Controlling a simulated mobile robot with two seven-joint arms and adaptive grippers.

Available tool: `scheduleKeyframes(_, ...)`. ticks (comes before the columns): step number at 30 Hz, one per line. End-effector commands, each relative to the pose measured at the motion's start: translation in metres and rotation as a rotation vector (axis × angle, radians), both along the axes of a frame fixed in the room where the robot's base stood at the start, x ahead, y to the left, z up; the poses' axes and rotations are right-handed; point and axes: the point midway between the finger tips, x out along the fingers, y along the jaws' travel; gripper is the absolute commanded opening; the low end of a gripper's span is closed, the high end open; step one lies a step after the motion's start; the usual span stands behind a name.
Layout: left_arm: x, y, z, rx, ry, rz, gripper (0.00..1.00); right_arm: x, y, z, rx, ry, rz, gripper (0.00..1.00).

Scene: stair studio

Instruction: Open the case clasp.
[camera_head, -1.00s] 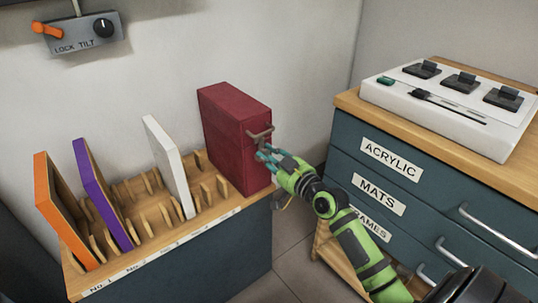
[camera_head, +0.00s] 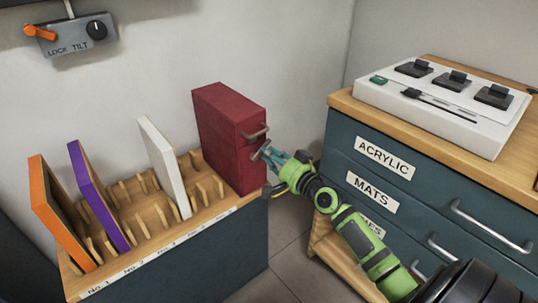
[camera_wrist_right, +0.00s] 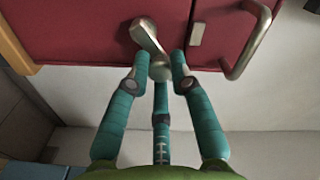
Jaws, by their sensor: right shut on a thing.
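The red case (camera_head: 222,135) stands upright at the right end of the wooden rack. It also fills the top of the right wrist view (camera_wrist_right: 80,30). A metal handle (camera_wrist_right: 250,50) and a metal clasp (camera_wrist_right: 148,36) sit on its right-hand face; the handle also shows in the head view (camera_head: 256,133). My right gripper (camera_head: 268,156) is at that face, below the handle. In the right wrist view its teal fingers (camera_wrist_right: 158,72) are shut around the lower end of the clasp. The finger contact is partly hidden. My left gripper is not in view.
The slotted wooden rack (camera_head: 150,211) holds orange (camera_head: 58,215), purple (camera_head: 98,197) and white (camera_head: 166,167) panels. A drawer cabinet (camera_head: 400,185) with a white control box (camera_head: 440,105) stands at right. A gap of floor (camera_head: 288,240) lies between.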

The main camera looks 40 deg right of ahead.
Motion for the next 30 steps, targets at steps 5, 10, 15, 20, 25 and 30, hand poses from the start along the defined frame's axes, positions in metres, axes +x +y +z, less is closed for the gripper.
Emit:
scheduleKeyframes(5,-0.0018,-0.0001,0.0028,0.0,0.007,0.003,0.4,0.0014,-0.0074,0.004,0.141,-0.008,-0.011,0.0)
scheduleKeyframes(10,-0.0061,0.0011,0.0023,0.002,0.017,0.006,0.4,0.0017,-0.0091,0.0009,0.249,0.001,-0.011,0.0)
scheduleKeyframes(15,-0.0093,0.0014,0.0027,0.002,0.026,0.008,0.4,0.0017,-0.0099,-0.0016,0.322,0.007,-0.011,0.0)
scheduleKeyframes(20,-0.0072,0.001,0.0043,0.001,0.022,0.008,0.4,0.0017,-0.0103,-0.0028,0.36,0.01,-0.011,0.0)
scheduleKeyframes(25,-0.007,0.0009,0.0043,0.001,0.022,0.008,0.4,0.0016,-0.0105,-0.0034,0.375,0.012,-0.01,0.0)
scheduleKeyframes(30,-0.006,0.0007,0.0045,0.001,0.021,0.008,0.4,0.0017,-0.0105,-0.0036,0.377,0.012,-0.01,0.0)
